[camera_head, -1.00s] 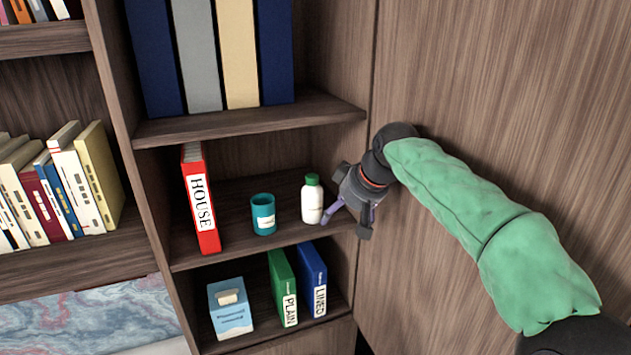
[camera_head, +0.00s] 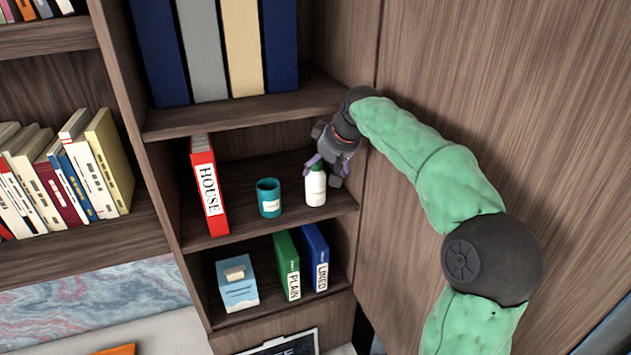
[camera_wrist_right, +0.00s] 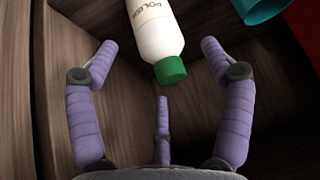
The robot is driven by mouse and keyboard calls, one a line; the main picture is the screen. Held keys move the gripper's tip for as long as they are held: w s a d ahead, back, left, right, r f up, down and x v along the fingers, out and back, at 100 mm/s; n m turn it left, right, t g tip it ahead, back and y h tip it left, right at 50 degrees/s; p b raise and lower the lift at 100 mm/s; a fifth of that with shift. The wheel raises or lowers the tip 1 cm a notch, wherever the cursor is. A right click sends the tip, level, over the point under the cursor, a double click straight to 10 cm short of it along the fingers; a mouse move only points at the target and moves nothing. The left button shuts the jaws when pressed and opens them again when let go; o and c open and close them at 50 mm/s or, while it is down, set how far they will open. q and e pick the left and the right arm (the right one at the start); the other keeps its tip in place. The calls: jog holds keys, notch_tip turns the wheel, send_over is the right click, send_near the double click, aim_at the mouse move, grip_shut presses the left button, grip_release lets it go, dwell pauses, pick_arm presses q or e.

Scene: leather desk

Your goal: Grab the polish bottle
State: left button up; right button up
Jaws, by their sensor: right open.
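The polish bottle (camera_head: 315,187) is white with a green cap and stands on the middle shelf, right of a teal cup. It also shows in the right wrist view (camera_wrist_right: 157,35), with part of its label and its green cap toward me. My right gripper (camera_head: 325,170) is at the bottle's upper part, partly hiding the cap in the head view. In the right wrist view its purple fingers (camera_wrist_right: 160,75) are spread open, with the bottle between and beyond them. It holds nothing. My left gripper is not in view.
The teal cup (camera_head: 269,197) and a red HOUSE binder (camera_head: 208,185) stand left of the bottle. The shelf above (camera_head: 240,115) and the cabinet's right side wall (camera_head: 350,225) are close to my gripper.

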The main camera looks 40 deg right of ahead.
aim_at(319, 173)
jog(key=shift+p+x, duration=0.6)
jog(key=shift+x, duration=2)
jog(key=shift+r, duration=0.1)
jog(key=c, duration=1.3)
